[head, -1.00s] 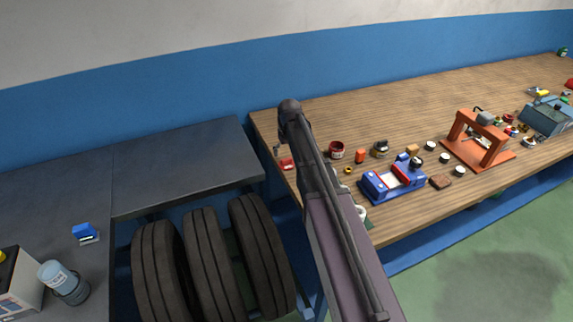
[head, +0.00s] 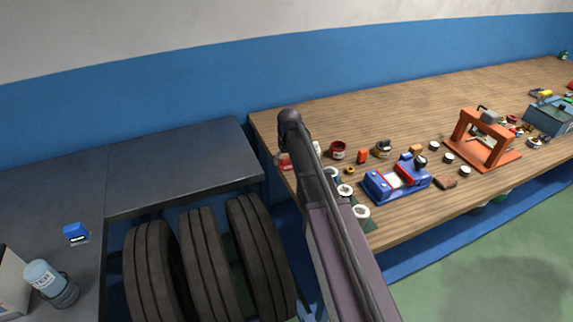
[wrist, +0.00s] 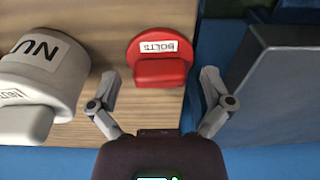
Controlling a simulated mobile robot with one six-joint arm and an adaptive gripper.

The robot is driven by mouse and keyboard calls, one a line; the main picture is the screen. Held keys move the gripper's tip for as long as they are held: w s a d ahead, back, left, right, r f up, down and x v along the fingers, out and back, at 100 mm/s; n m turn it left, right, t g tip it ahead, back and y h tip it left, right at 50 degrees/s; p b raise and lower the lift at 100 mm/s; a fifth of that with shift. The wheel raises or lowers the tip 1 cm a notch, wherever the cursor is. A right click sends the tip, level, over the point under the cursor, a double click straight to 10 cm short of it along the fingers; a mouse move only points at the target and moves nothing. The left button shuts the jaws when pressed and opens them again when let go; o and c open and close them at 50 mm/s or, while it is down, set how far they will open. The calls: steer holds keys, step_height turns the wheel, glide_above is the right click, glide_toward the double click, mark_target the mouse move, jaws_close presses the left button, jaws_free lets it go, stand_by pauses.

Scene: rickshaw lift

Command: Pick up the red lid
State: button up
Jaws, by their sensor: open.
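The red lid (wrist: 160,50) shows in the wrist view as a round lid with a raised grip and a white "BOLTS" label. It lies on the wooden table near its edge. In the head view the red lid (head: 284,163) is a small red patch at the table's left end, partly hidden by my arm. My gripper (wrist: 160,82) is open, with its two fingers spread on either side below the lid in the wrist view. Nothing is between the fingertips. In the head view the gripper is hidden behind my arm.
A white lidded container marked "NU" (wrist: 42,65) stands left of the lid. A dark metal bench (wrist: 285,90) lies to the right, beyond a blue gap. A red jar (head: 337,150), a blue device (head: 395,181) and an orange press (head: 482,140) stand further along the wooden table (head: 400,112).

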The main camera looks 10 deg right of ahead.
mark_target(287, 159)
stand_by(0.3)
steer(key=c, duration=1)
steer(key=shift+r, duration=0.2)
step_height(287, 159, up, 4)
steer(key=p, duration=0.4)
steer(key=shift+f, duration=0.15)
steer(key=s, duration=1)
steer(key=s+d+r+p, duration=0.1)
steer(key=s, duration=0.5)
steer(key=shift+s, duration=0.1)
